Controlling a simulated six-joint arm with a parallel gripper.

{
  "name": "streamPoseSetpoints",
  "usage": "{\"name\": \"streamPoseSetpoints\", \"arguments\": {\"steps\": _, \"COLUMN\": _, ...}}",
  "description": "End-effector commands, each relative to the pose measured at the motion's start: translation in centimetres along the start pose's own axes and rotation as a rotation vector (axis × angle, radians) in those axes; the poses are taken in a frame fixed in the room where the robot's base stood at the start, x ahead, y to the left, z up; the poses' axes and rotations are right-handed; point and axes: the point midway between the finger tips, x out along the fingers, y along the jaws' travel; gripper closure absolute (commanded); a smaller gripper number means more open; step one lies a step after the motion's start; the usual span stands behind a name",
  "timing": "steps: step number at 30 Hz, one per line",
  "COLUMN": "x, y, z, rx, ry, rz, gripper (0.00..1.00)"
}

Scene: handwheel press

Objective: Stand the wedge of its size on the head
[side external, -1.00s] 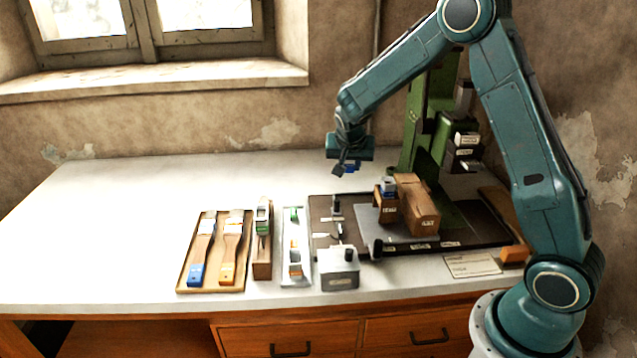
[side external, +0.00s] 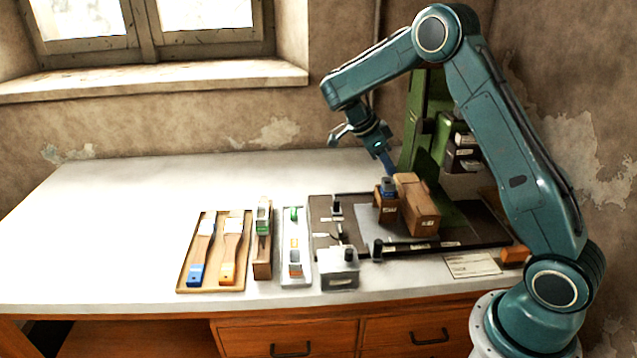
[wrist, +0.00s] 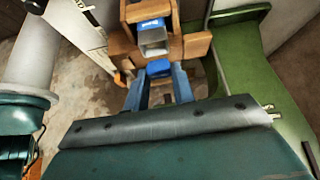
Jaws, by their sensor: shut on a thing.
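My gripper (side external: 387,162) points down and tilted, just above the wooden blocks on the press bed. In the wrist view its blue fingers (wrist: 159,82) are shut on a small blue wedge (wrist: 158,68). A small wooden block (side external: 386,209) carries a blue and grey piece (side external: 388,185) on top, which also shows in the wrist view (wrist: 152,38) just beyond the wedge. A larger brown block (side external: 418,212) stands right beside it. I cannot tell whether the held wedge touches anything. The side external view does not show the wedge clearly.
The green press column (side external: 426,120) rises close behind the blocks. A white tray (side external: 296,283) holds green, orange and grey pieces. A grey box (side external: 338,270) and a brush tray (side external: 184,276) stand in front. The table's left is clear.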

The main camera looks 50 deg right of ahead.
Motion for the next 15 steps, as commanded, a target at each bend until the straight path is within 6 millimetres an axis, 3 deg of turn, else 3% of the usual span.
{"name": "streamPoseSetpoints", "arguments": {"steps": 15, "x": 0.86, "y": 0.24, "z": 0.32, "rx": 0.035, "ry": -0.001, "rz": 0.024, "gripper": 0.96}}
